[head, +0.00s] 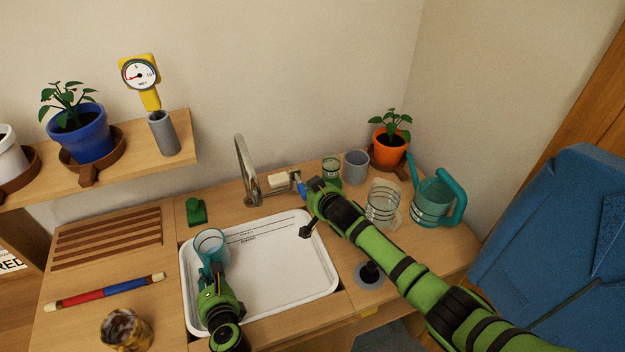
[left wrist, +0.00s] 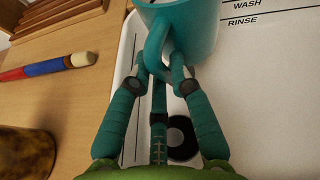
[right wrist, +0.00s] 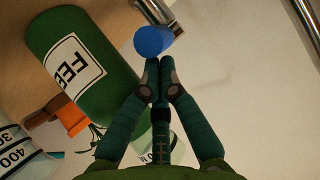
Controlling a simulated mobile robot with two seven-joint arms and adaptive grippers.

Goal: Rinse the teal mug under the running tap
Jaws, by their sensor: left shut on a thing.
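The teal mug (head: 210,240) is held over the white sink basin (head: 290,270), near its left wall; its handle and side show in the left wrist view (left wrist: 190,30). My left gripper (head: 214,268) is shut on the mug's handle. The metal tap (head: 246,172) stands behind the basin, right of the mug. I see no water stream from it. My right gripper (head: 309,190) is at the tap's blue-ended lever (head: 299,187). In the right wrist view its fingertips are together just below the blue end (right wrist: 153,40); I cannot tell whether they touch it.
A slatted wooden rack (head: 108,237), a red-blue rod (head: 105,291) and a brown cup (head: 126,330) are left.

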